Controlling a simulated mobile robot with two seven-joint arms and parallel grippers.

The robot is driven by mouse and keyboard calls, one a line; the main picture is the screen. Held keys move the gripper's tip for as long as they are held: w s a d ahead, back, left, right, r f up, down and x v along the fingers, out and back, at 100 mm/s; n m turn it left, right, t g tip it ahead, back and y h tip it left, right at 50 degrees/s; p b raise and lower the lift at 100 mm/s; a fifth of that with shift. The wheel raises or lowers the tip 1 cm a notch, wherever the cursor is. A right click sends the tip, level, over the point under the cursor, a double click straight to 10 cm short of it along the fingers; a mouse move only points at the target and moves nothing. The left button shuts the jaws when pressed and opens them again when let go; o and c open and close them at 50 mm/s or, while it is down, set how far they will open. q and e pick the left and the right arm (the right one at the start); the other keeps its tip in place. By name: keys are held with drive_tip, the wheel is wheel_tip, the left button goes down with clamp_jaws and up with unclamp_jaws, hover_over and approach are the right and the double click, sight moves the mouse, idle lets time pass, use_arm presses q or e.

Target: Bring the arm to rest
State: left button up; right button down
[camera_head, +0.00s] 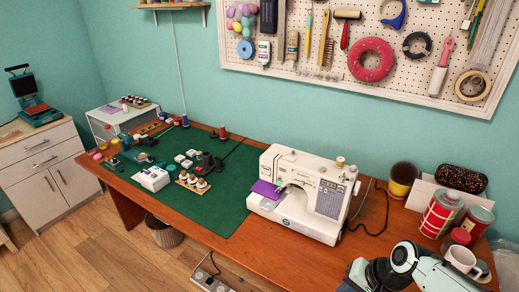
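Part of my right arm (440,272) shows at the bottom right, in front of the table's right end. Its white and dark links run out of the bottom of the picture, and I see no fingertips. My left arm and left gripper are not in view. The wooden table (262,254) carries a white sewing machine (300,190), with a piece of purple fabric (266,190) at its needle area.
Close to my arm stand a red and white can (440,214), a white mug (461,259) and a dark cup with a yellow band (402,180). A green mat (225,208) holds small sewing items. A pegboard (400,20) hangs behind. The floor (90,255) at left is clear.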

drive_tip(key=s+a+f+g+p, duration=0.1)
drive_tip(key=s+f, duration=0.1)
drive_tip(key=f, duration=0.8)
drive_tip(key=s+a+f+g+p, duration=0.1)
drive_tip(key=s+a+f, duration=0.1)
drive_tip(key=f, duration=0.9)
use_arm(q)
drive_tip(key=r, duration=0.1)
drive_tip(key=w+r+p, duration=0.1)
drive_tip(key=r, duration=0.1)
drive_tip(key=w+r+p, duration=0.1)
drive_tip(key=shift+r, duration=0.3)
use_arm(e)
drive_tip(key=s+a+f+n, duration=0.1)
drive_tip(key=s+a+f, duration=0.1)
drive_tip(key=s+f, duration=0.4)
drive_tip(key=s+a+f+n+g, duration=0.1)
drive_tip(key=s+a+f, duration=0.2)
drive_tip(key=s+f, duration=0.4)
drive_tip(key=s, duration=0.5)
drive_tip(key=shift+s+a+f+g+h, duration=0.2)
drive_tip(key=shift+s+g+h, duration=0.1)
drive_tip(key=shift+h, duration=0.1)
drive_tip(key=shift+w+r, duration=0.1)
